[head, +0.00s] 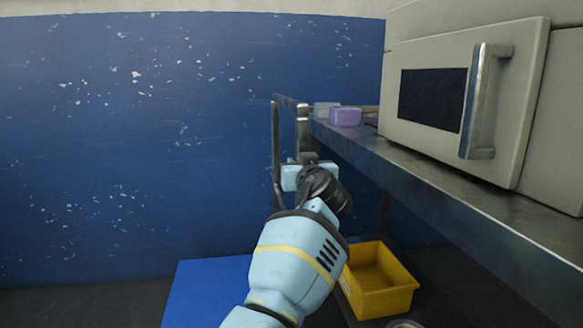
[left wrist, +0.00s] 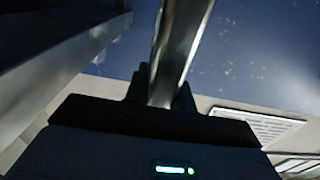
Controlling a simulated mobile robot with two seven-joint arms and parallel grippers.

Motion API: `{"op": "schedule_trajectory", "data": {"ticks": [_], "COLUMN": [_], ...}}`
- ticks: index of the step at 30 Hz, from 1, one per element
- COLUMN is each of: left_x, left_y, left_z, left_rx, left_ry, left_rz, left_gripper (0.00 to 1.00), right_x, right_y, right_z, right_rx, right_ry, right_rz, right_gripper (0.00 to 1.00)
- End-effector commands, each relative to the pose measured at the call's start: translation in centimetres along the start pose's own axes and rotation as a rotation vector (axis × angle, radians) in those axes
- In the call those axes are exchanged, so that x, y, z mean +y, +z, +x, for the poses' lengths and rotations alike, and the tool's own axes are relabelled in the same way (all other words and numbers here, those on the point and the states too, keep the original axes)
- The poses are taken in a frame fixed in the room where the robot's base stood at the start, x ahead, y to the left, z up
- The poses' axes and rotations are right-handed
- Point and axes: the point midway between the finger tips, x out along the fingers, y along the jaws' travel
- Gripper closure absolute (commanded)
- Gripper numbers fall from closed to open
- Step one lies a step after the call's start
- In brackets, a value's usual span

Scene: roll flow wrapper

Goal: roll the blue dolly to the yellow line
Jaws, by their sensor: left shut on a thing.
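My left gripper (head: 308,160) is in the middle of the head view, at an upright metal bar (head: 302,132) of a tubular handle. In the left wrist view the gripper (left wrist: 161,92) is shut on this shiny bar (left wrist: 178,45), which runs between the two fingers. A flat blue surface (head: 205,293), seemingly the blue dolly's deck, shows low in the head view, partly hidden behind my left arm. I cannot see where the handle joins the deck. No yellow line shows. My right gripper is not in view.
A metal bench (head: 400,175) runs along the right, carrying a beige machine (head: 520,120) with a handled door. A purple block (head: 345,117) sits on the bench. A yellow bin (head: 385,301) stands below. A scuffed blue wall (head: 130,140) closes the back; dark floor shows lower left.

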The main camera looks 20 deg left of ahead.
Motion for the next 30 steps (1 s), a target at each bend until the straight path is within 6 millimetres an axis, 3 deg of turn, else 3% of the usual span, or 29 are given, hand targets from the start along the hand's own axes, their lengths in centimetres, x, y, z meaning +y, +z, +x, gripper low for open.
{"op": "schedule_trajectory", "data": {"ticks": [12, 13, 18, 30], "left_x": [0.56, 0.57, 0.49, 0.31], "left_y": [-0.14, -0.14, -0.12, -0.05], "left_z": [-0.16, -0.16, -0.13, -0.05], "left_rx": [0.003, 0.003, 0.002, 0.001], "left_ry": [0.009, 0.010, 0.008, 0.004], "left_rz": [-0.002, -0.003, -0.002, -0.001], "left_gripper": [1.00, 0.72, 0.53, 0.53], "right_x": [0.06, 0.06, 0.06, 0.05], "right_y": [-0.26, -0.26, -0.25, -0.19], "right_z": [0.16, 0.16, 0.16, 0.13], "right_rx": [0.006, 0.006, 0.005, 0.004], "right_ry": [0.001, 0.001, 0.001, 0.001], "right_rz": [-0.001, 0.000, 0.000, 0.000], "right_gripper": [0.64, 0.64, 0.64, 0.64]}}
